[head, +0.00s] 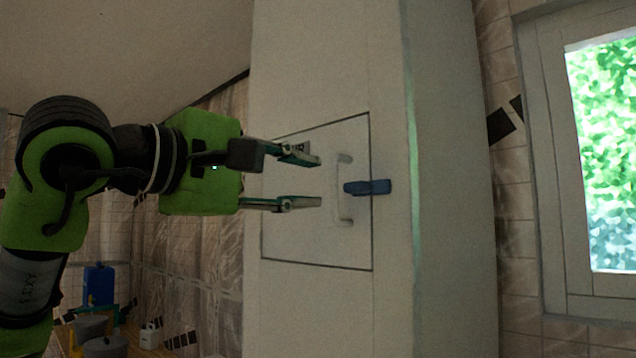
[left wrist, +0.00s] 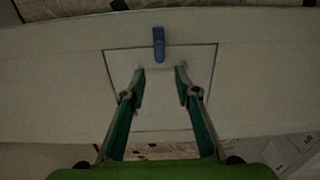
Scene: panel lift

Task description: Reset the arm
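My left gripper (head: 318,181) is open and empty in front of a square white panel (head: 300,240) in the head view. The panel has a thin dark outline and a pale handle (head: 345,205). The fingertips are just left of the handle in the picture. A blue latch (head: 368,187) lies at the panel's right edge. In the left wrist view the two fingertips (left wrist: 161,76) are spread apart over the panel (left wrist: 160,115), with the blue latch (left wrist: 158,44) beyond them. The fingertips overlap the handle there, so I cannot tell whether they touch it. My right gripper is not in view.
The panel is set in a tall pale column (head: 325,60). A window (head: 605,150) is at the right. At the lower left, a blue container (head: 99,285), pots (head: 105,346) and a small white bottle (head: 149,336) stand before a tiled wall.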

